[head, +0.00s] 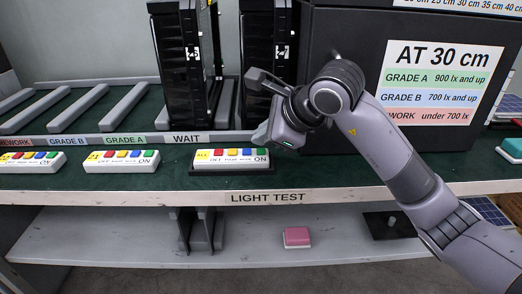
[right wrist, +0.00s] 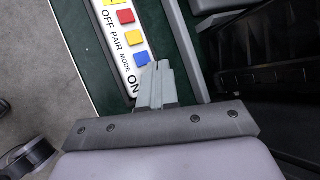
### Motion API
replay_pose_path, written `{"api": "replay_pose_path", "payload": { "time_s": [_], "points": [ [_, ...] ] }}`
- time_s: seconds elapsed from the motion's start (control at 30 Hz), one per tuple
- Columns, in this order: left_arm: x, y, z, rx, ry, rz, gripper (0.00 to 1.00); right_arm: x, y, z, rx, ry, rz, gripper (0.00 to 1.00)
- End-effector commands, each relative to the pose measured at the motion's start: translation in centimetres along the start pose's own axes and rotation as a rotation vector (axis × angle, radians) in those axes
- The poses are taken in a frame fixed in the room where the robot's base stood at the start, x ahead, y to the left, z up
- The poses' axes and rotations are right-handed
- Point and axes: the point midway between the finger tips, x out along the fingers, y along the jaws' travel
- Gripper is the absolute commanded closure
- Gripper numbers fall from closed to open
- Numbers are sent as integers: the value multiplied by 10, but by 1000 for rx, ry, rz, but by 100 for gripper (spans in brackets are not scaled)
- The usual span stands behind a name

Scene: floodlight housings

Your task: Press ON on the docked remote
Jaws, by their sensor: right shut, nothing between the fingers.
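The docked remote (head: 232,153) is a white bar in a dark dock at the table's front edge, under the WAIT label. It has a yellow ALL end and red, yellow, blue and green buttons, with ON printed at the right end. My right gripper (head: 260,137) is above the right end of this remote. In the right wrist view, the remote (right wrist: 121,35) runs down to the shut, empty fingers of my right gripper (right wrist: 155,82). The fingers lie beside the ON lettering and cover the green button. I cannot tell whether the tips touch it. My left gripper is out of view.
Two other remotes (head: 122,159) (head: 32,161) lie to the left on the green tabletop. Black floodlight housings (head: 181,70) stand behind the WAIT label. A large dark box (head: 340,30) with a grade sign (head: 440,85) is at the right. A pink block (head: 297,236) lies on the lower shelf.

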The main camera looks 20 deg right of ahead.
Motion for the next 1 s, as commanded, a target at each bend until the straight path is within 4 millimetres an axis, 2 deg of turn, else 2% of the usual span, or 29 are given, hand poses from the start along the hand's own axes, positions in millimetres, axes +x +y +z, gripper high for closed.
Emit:
{"api": "replay_pose_path", "payload": {
  "time_s": [0.17, 1.0],
  "points": [
    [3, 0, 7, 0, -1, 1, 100, 5, 3, -4, 0, 0, -1, 100],
    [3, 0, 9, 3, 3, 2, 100, 9, 6, -6, -1, 0, -1, 100]
  ]
}}
